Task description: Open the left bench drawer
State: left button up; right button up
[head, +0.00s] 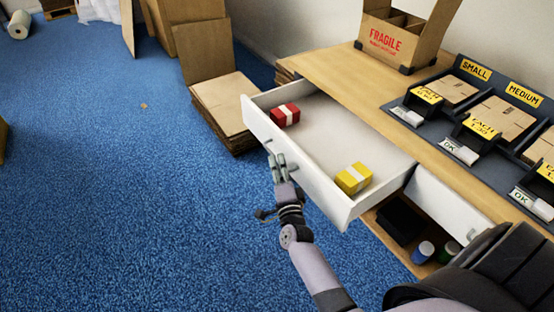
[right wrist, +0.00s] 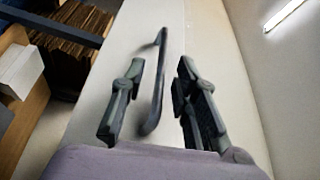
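The white left bench drawer (head: 316,132) is pulled well out of the wooden bench in the head view. A red box (head: 285,115) and a yellow box (head: 353,179) with pale bands lie inside it. My right gripper (head: 277,161) is at the drawer's front. In the right wrist view, its two dark fingers (right wrist: 158,105) are apart on either side of the dark bar handle (right wrist: 156,83), with a visible gap to each. The white drawer front (right wrist: 140,60) lies behind them. My left gripper is not in view.
Flattened cartons (head: 222,108) are stacked on the blue floor left of the drawer. A second white drawer front (head: 445,205) is to the right, above a shelf with jars. A FRAGILE carton (head: 385,40) and a sorting rack (head: 460,118) stand on the bench.

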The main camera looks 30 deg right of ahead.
jog(key=v, duration=0.8)
jog(key=shift+s, duration=0.4)
jog(key=shift+a, duration=0.1)
